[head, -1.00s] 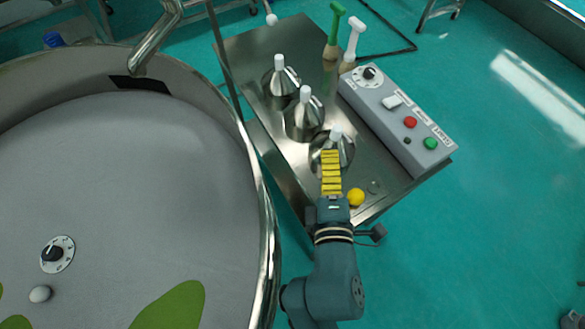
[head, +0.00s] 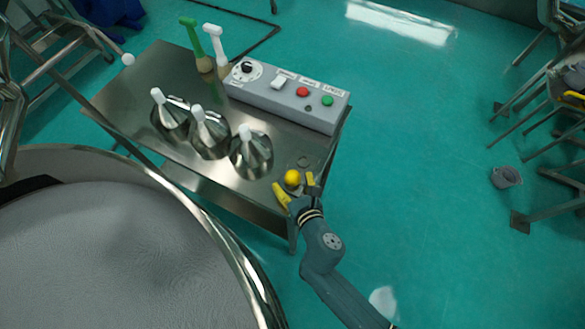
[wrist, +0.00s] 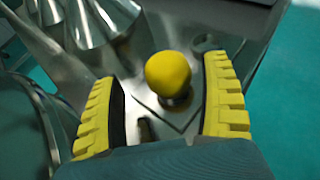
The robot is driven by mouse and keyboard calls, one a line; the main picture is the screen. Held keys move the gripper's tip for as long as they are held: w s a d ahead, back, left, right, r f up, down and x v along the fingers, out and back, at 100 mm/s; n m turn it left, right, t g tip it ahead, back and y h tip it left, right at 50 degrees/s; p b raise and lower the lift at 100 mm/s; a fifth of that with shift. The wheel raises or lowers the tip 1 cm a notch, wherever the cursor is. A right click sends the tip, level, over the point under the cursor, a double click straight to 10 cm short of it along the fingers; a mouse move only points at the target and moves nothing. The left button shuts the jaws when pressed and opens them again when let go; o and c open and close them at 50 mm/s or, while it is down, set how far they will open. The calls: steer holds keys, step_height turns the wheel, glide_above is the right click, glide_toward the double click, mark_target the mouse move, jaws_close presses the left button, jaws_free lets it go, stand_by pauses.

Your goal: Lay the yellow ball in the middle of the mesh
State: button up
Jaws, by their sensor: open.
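The yellow ball (head: 292,178) sits near the front right corner of the steel table (head: 215,184). In the wrist view the ball (wrist: 168,74) lies between and slightly beyond the fingertips of my gripper (wrist: 162,85). My gripper (head: 296,187) is open, its yellow fingers on either side of the ball, with a visible gap to each in the wrist view. The grey mesh (head: 100,255) fills the large round steel sieve at the lower left of the head view, apart from my gripper.
Several steel vessels with white handles, one of them (head: 251,155), stand left of the ball. A control box (head: 285,95) lies along the table's back edge. The sieve's raised rim (head: 213,237) lies between table and mesh. A green-handled tool (head: 190,35) and a white one (head: 214,42) stand behind.

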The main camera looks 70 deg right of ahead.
mark_target(290, 171)
steer(key=x, duration=0.5)
steer(key=shift+s+d+r, duration=0.15)
steer(key=shift+s+d, duration=0.05)
steer(key=shift+d, duration=0.05)
jaws_close()
